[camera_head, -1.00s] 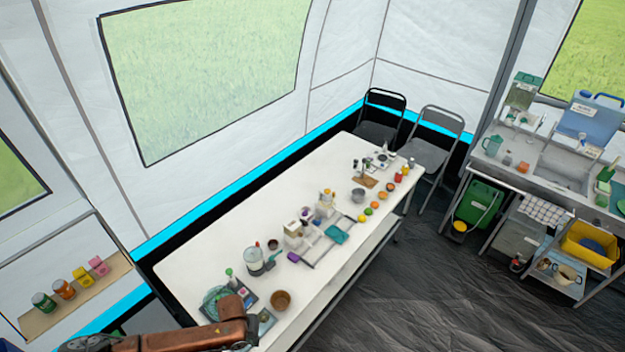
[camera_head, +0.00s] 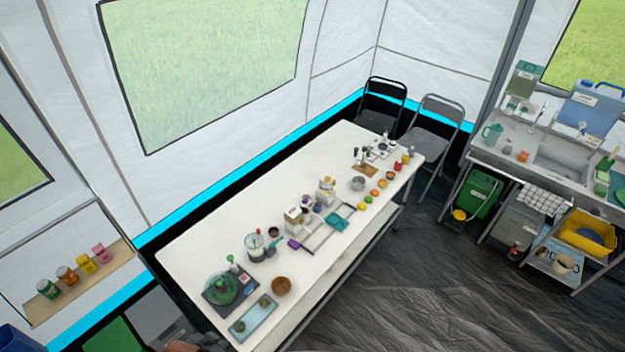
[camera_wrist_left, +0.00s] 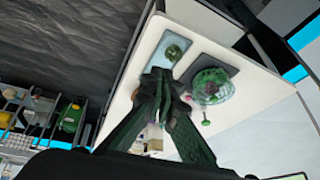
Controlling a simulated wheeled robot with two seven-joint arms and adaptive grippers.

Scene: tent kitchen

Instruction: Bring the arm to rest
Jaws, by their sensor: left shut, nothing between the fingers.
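My left gripper (camera_wrist_left: 160,82) fills the middle of the left wrist view, its dark fingers together at the tips with nothing held. My right gripper is in neither view.
Several small goods line the rest. Dark floor (camera_head: 420,290) is open at right.

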